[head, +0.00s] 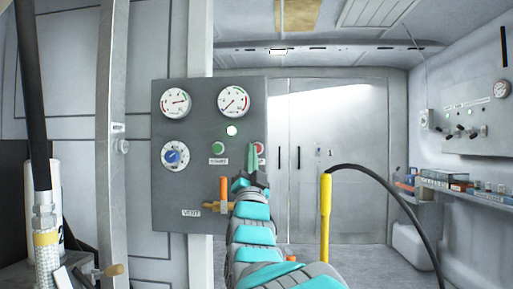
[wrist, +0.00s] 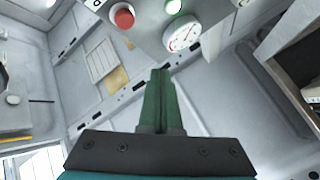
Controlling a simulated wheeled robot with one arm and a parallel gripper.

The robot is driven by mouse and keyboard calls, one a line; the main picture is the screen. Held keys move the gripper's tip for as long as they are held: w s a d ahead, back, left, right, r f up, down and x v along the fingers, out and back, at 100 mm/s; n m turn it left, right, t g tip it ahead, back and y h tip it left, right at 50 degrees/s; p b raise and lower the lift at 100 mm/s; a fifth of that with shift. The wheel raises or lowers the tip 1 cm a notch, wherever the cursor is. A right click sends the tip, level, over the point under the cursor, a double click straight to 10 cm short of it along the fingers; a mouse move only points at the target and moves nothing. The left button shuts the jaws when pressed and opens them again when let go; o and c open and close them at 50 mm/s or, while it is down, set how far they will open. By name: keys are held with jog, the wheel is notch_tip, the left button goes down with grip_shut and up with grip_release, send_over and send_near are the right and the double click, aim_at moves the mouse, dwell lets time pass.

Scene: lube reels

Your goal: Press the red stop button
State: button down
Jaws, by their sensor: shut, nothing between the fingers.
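The red stop button (head: 261,148) is on the grey control panel (head: 200,128), near its right edge. In the head view my gripper's fingers partly hide it. In the wrist view the red button (wrist: 123,17) shows whole at the top, left of my fingertips and apart from them. My gripper (head: 253,146) has green fingers and is raised in front of the panel's right edge. In the wrist view the gripper (wrist: 160,72) is shut with nothing between its fingers. I cannot tell the exact gap to the panel.
A green start button (head: 218,148) sits left of the stop button. Two gauges (head: 175,102), a white lamp (head: 232,130) and a blue knob (head: 172,156) share the panel. An orange-handled vent valve (head: 224,190) sticks out below. A yellow-ended hose (head: 325,215) is on the right.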

jog(key=w+p, duration=0.2)
jog(key=w, duration=0.5)
jog(key=shift+w+p, duration=0.2)
jog(key=shift+p, duration=0.15)
jog(key=shift+d, duration=0.1)
dwell(1.5)
jog(key=shift+w, duration=0.45)
jog(key=shift+w+b, duration=0.3)
jog(key=shift+w, duration=0.15)
dwell(0.7)
jog(key=shift+s, duration=0.1)
jog(key=shift+s+b, duration=0.65)
jog(key=shift+s, duration=0.15)
jog(key=shift+s, duration=0.1)
